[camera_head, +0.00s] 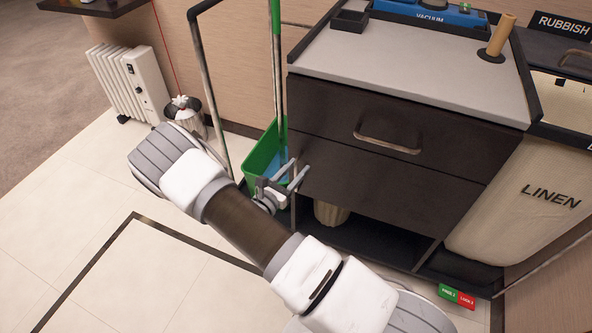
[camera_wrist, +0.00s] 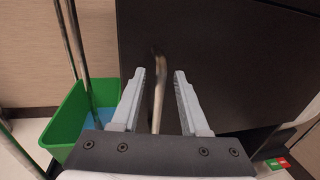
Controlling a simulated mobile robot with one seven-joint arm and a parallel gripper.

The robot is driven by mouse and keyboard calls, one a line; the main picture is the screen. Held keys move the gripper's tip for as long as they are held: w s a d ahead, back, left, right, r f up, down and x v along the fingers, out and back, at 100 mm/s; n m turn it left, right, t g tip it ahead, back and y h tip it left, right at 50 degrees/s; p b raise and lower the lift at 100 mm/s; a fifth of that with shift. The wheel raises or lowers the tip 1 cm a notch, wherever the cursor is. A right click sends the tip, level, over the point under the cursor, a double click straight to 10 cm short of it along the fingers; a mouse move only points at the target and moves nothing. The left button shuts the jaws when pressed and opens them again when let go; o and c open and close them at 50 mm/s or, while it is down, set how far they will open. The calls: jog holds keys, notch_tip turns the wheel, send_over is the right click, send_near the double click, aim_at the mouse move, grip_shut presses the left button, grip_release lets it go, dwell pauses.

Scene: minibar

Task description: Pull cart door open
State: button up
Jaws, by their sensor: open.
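The cart door is the dark lower panel (camera_head: 390,190) on the front of the housekeeping cart. It looks shut, flush below the drawer. In the wrist view the dark panel (camera_wrist: 235,70) fills the background. A slim upright handle (camera_wrist: 157,95) stands between my two fingers there, with dark gaps on both sides. My gripper (camera_head: 300,167) is open at the left edge of the door; it also shows in the wrist view (camera_wrist: 160,73). In the head view the handle is hard to make out near my fingers.
A drawer (camera_head: 400,125) with a curved handle (camera_head: 387,143) is above the door. A green bucket (camera_head: 262,157) with poles stands left of my gripper. A linen bag (camera_head: 510,205) hangs at right. A white heater (camera_head: 130,80) stands by the wall. Tiled floor at lower left is clear.

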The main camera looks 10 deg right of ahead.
grip_shut()
dwell(1.4)
